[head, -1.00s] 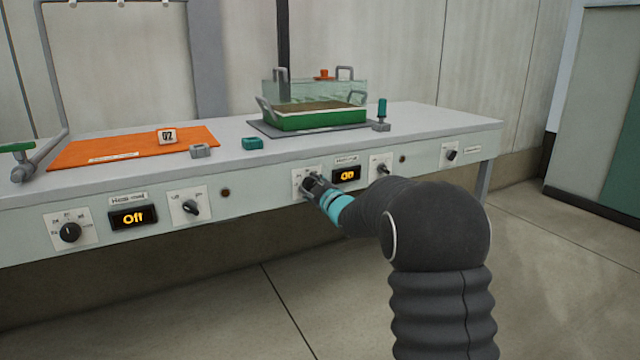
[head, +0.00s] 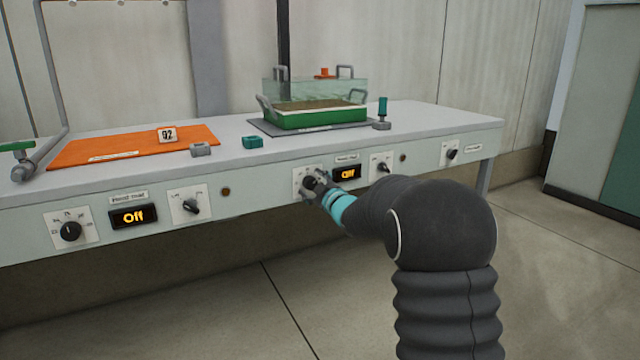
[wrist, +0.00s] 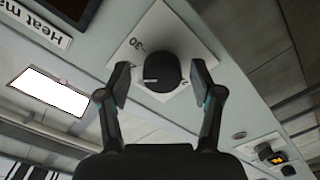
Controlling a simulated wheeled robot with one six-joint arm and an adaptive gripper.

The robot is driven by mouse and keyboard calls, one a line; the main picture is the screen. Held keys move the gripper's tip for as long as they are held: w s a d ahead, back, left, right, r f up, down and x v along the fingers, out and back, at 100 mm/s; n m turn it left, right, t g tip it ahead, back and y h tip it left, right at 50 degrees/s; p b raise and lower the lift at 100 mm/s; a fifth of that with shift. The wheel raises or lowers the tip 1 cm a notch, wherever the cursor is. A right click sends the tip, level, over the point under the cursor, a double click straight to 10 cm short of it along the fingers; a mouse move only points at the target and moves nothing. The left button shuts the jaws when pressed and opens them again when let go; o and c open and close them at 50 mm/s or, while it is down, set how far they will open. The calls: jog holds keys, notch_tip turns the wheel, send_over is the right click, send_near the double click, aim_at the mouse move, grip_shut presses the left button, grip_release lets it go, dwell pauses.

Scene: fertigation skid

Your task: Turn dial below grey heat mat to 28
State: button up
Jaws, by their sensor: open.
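The grey heat mat (head: 262,127) lies on the bench under a green tray (head: 310,119). On the front panel below it, a white dial plate (head: 299,176) is partly covered by my gripper (head: 313,183). In the wrist view the black round dial (wrist: 161,72) has a pale pointer line and sits on its white plate, where a "30" mark shows. My gripper (wrist: 162,86) is open, with one finger on each side of the dial; I cannot tell whether either touches it. The display (head: 347,173) beside the dial reads "Off".
A switch knob (head: 382,166) is right of that display. At left, the orange mat (head: 130,146) has its own dial (head: 70,231), display (head: 133,216) reading "Off" and switch (head: 190,206). A grey block (head: 200,150) and a teal block (head: 252,142) lie near the bench's front edge.

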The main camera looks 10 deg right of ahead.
jog(key=v, duration=1.1)
jog(key=shift+s, duration=0.15)
jog(key=shift+r, duration=0.1)
jog(key=s+d+f+m+g+h, duration=0.35)
jog(key=d+f+m+h, duration=0.2)
jog(key=f, duration=0.45)
jog(key=s+d+f+m+g+h, duration=0.25)
jog(key=s+m+g, duration=0.2)
jog(key=s, duration=0.45)
jog(key=s+a+r+m+g+p, duration=0.1)
jog(key=s+a+r, duration=0.1)
jog(key=s, duration=0.8)
jog(key=s+a+r+g+y+p, duration=0.1)
jog(key=s+a+r+p, duration=0.1)
jog(key=s, duration=0.7)
jog(key=s+a+r+m+g+y+p, duration=0.1)
jog(key=s+a+r, duration=0.3)
jog(key=s, duration=0.6)
jog(key=shift+s+a+r+m+g+p, duration=0.3)
jog(key=shift+r+p, duration=0.3)
jog(key=shift+r, duration=0.5)
